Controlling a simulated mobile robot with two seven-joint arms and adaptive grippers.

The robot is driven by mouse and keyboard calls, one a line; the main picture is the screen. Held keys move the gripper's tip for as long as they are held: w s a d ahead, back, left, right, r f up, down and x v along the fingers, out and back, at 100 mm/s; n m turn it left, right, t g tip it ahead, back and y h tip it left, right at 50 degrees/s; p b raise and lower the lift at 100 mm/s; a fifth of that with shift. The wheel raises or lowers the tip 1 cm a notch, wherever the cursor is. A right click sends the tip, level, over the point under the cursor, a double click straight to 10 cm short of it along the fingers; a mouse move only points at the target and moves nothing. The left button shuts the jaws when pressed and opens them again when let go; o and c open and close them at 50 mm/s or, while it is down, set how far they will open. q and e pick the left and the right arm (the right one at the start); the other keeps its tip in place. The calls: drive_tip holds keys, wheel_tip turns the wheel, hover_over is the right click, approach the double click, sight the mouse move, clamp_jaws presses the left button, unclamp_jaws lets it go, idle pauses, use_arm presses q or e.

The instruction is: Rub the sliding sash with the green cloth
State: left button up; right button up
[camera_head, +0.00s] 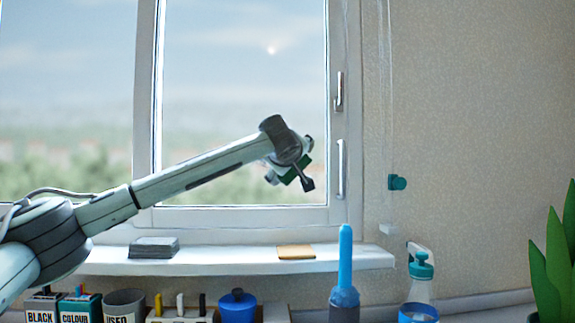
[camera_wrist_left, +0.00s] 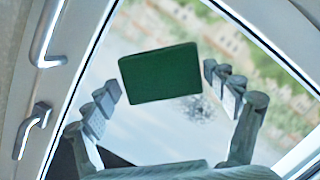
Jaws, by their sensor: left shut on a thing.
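The sliding sash (camera_head: 240,214) is a white-framed window pane in the head view, with two handles on its right upright. Its glass fills much of the left wrist view (camera_wrist_left: 150,35). My left gripper (camera_head: 291,172) is in front of the lower right part of the pane. It is shut on the green cloth (camera_wrist_left: 160,74), a folded dark green block between the fingers. Only a bit of the cloth (camera_head: 304,161) shows in the head view. A dark speckled smudge (camera_wrist_left: 200,108) is on the pane beside the cloth. I cannot tell whether the cloth touches the glass. My right gripper is not in view.
The white sill (camera_head: 220,263) below holds a grey stack (camera_head: 154,247) and a tan cloth (camera_head: 296,252). Below stand labelled boxes (camera_head: 80,305), a blue pot (camera_head: 238,306), a blue-handled brush (camera_head: 345,265) and a spray bottle (camera_head: 420,285). A plant (camera_head: 553,260) is at right.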

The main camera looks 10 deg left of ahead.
use_arm(q)
drive_tip(key=shift+s+a+b, duration=0.45)
drive_tip(key=shift+s+a, duration=0.05)
drive_tip(key=shift+a, duration=1.2)
drive_tip(key=shift+s+a+b, duration=0.45)
drive_tip(key=shift+s+a, duration=0.05)
drive_tip(key=shift+a, duration=1.25)
drive_tip(key=shift+s+a+b, duration=0.45)
drive_tip(key=shift+s+a, duration=0.05)
drive_tip(key=shift+a, duration=1.2)
drive_tip(key=shift+s+d+f+b, duration=0.1)
drive_tip(key=shift+s+d+b, duration=0.05)
drive_tip(key=shift+s+b, duration=0.15)
drive_tip(key=shift+s+d+b, duration=0.25)
drive_tip(key=shift+s+b, duration=0.3)
drive_tip(key=shift+s, duration=0.3)
drive_tip(key=shift+s+d+b, duration=0.25)
drive_tip(key=shift+s+b, duration=0.25)
drive_tip(key=shift+s, duration=0.35)
drive_tip(key=shift+s+d+b, duration=0.25)
drive_tip(key=shift+s+b, duration=0.3)
drive_tip(key=shift+s, duration=0.3)
drive_tip(key=shift+s, duration=0.1)
